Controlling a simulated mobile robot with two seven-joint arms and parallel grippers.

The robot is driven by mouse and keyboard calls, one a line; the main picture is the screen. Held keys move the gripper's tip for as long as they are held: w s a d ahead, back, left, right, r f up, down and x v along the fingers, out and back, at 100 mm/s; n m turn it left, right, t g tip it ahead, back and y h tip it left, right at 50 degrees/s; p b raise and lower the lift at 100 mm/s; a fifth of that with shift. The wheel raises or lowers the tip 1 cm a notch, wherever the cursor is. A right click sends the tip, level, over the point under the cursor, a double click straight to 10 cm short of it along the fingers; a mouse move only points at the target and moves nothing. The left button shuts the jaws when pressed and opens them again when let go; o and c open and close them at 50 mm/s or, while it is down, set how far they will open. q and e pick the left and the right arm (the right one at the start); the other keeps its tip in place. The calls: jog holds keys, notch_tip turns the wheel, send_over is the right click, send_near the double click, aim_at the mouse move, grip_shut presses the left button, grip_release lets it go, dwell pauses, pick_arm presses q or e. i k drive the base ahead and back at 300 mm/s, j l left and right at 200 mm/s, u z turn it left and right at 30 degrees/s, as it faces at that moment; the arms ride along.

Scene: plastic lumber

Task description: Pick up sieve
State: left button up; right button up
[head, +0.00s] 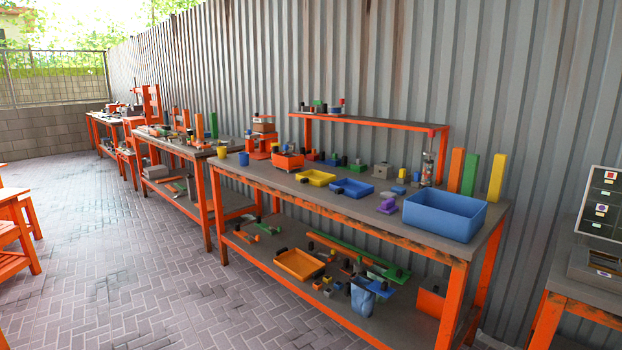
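I cannot make out a sieve for certain in the head view; many items on the benches are too small to tell apart. The nearest bench (345,203) has an orange frame and a grey top. On it are a yellow tray (315,177), a blue tray (351,188), an orange bin (287,161) and a large blue tub (445,214). Neither of my grippers is in view.
The bench's lower shelf holds an orange tray (299,264) and several small parts. More benches stand back left along the corrugated wall (380,70). Another table (585,285) stands at the right.

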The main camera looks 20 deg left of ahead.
aim_at(297, 162)
jog(key=i+j+u, duration=0.75)
jog(key=i+l, duration=0.1)
